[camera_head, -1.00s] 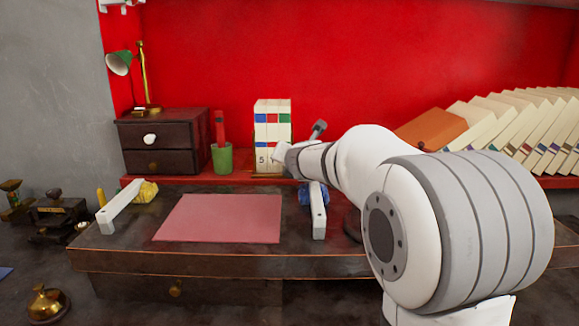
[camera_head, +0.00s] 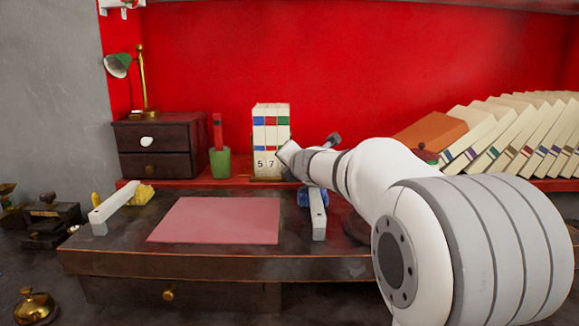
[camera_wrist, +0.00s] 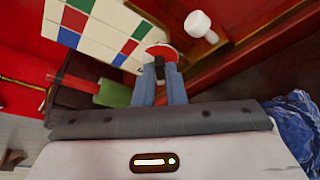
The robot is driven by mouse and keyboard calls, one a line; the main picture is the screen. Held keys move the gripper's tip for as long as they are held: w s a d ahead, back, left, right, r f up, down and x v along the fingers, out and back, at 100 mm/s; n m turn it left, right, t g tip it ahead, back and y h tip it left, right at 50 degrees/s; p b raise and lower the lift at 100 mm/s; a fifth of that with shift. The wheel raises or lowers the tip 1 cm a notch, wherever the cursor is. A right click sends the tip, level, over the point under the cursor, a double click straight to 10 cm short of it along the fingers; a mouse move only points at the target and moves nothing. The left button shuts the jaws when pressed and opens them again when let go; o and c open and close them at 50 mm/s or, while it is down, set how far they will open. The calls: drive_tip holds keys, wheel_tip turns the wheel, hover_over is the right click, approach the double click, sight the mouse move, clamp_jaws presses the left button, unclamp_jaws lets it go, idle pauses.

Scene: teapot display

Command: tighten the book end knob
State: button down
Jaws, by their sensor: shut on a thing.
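The pale books (camera_head: 271,130) with blue, red and green squares stand upright on the red shelf, with a brass-coloured book end (camera_head: 266,178) at their base. In the wrist view the books (camera_wrist: 100,30) fill the upper left. My gripper (camera_wrist: 159,72) is shut on a small round knob (camera_wrist: 160,50) with a red face and pale rim, in front of the books. The fingers hide part of it. A separate white knob (camera_wrist: 200,24) shows to its right, apart from the fingers. In the head view my gripper (camera_head: 286,158) is at the books' lower right, its fingertips unclear.
A green cup (camera_head: 219,163) and a dark drawer box (camera_head: 158,150) stand left of the books. Leaning books (camera_head: 510,135) fill the right. A white bar (camera_head: 317,215) and blue crumpled cloth (camera_wrist: 292,122) lie near my arm. The pink mat (camera_head: 218,220) is bare.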

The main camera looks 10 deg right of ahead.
idle(0.4)
drive_tip(key=c, duration=1.5)
unclamp_jaws()
drive_tip(key=shift+c, duration=0.2)
drive_tip(key=shift+s, duration=0.1)
drive_tip(key=p+v, duration=0.1)
drive_tip(key=v, duration=0.6)
drive_tip(key=shift+s+r+p, duration=0.1)
drive_tip(key=shift+s+p, duration=0.2)
drive_tip(key=shift+p, duration=0.05)
